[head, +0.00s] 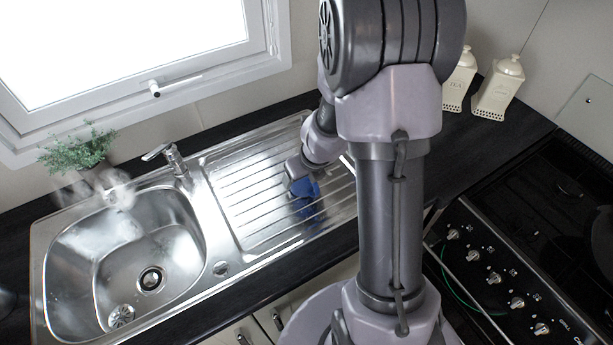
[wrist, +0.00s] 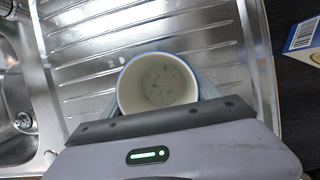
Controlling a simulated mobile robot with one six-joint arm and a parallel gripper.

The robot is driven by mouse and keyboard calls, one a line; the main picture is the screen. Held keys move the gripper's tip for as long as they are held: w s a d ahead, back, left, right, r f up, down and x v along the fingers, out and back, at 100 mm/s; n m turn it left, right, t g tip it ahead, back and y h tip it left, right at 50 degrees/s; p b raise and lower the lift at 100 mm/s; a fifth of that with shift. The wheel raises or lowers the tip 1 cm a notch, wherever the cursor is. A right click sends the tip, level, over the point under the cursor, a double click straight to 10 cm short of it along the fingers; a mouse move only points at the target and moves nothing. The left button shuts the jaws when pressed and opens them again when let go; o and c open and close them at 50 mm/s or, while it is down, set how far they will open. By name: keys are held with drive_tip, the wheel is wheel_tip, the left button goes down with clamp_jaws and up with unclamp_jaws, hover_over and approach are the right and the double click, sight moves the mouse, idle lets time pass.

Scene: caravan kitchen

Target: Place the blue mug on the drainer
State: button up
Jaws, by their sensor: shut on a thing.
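The blue mug (head: 305,187) is at the ridged drainer (head: 238,178) beside the sink, partly hidden by my gripper in the head view. In the wrist view the mug (wrist: 157,83) is seen from above, upright, with a pale speckled inside and a blue rim; it looks empty. My gripper (wrist: 157,98) is shut on the mug, with a finger on each side of it. The mug is over the drainer (wrist: 85,60); I cannot tell whether its base touches the metal.
The sink bowl (head: 125,255) and tap (head: 165,155) are left of the drainer. A potted plant (head: 80,150) stands behind the bowl. Cream canisters (head: 498,88) stand at the back right, and a black hob (head: 530,240) is at the right. A small box (wrist: 303,40) lies right of the drainer.

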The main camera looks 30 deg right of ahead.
drive_tip(key=shift+w+a, duration=0.2)
drive_tip(key=shift+a, duration=0.2)
drive_tip(key=o, duration=1.9)
drive_tip(key=shift+d, duration=0.1)
